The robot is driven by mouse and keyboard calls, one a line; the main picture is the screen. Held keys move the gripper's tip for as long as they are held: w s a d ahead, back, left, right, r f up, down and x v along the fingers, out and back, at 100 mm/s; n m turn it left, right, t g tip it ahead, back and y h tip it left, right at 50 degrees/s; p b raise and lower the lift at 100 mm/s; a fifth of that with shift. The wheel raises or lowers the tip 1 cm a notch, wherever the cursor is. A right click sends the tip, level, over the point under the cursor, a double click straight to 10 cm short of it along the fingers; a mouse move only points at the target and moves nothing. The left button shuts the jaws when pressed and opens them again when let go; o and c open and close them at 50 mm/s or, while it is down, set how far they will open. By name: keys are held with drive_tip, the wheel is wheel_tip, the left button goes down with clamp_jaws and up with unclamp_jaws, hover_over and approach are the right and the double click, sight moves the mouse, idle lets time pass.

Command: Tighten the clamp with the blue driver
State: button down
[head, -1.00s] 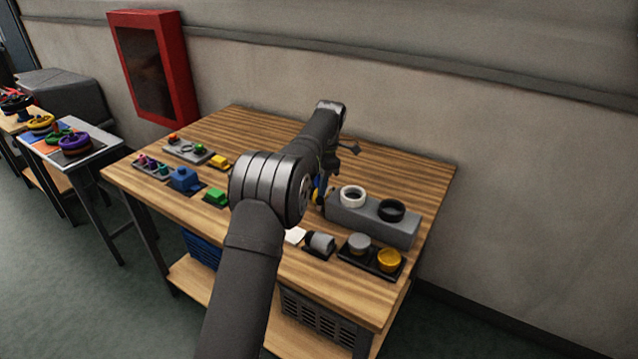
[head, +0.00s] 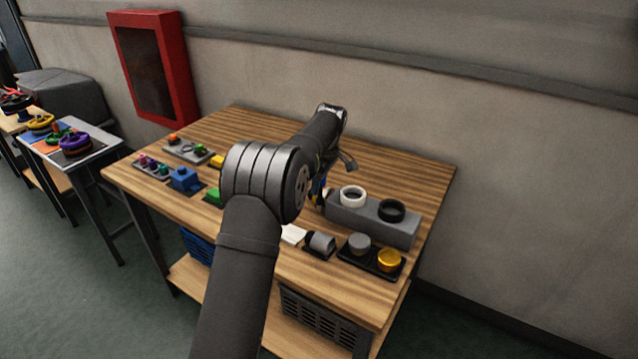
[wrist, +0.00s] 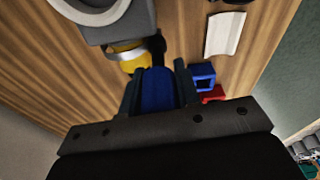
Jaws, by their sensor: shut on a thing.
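My gripper (wrist: 157,88) is shut on the blue driver (wrist: 158,92), whose blue handle shows between the fingers in the wrist view. The driver's tip is hidden or too dark to tell. Just beyond the driver is a yellow band with a black piece, which looks like the clamp (wrist: 127,57), at the end of the grey block (wrist: 97,30). The driver's far end appears close to the black piece; I cannot tell whether they touch. In the head view, my arm hides most of the gripper, with a bit of blue (head: 317,190) showing beside the grey block (head: 370,222).
A white ring (head: 352,196) and a black ring (head: 391,210) sit on the grey block. A blue square holder (wrist: 202,74) and a red one (wrist: 213,94) lie right of the gripper, near a white sheet (wrist: 225,34). The table's back (head: 400,165) is clear.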

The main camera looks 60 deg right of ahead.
drive_tip(key=m, duration=0.3)
drive_tip(key=shift+m+h, duration=0.3)
drive_tip(key=shift+m, duration=0.1)
drive_tip(key=m, duration=0.4)
drive_tip(key=shift+d+h, duration=0.1)
drive_tip(key=shift+h, duration=0.2)
drive_tip(key=shift+m+g, duration=0.3)
drive_tip(key=shift+m, duration=0.9)
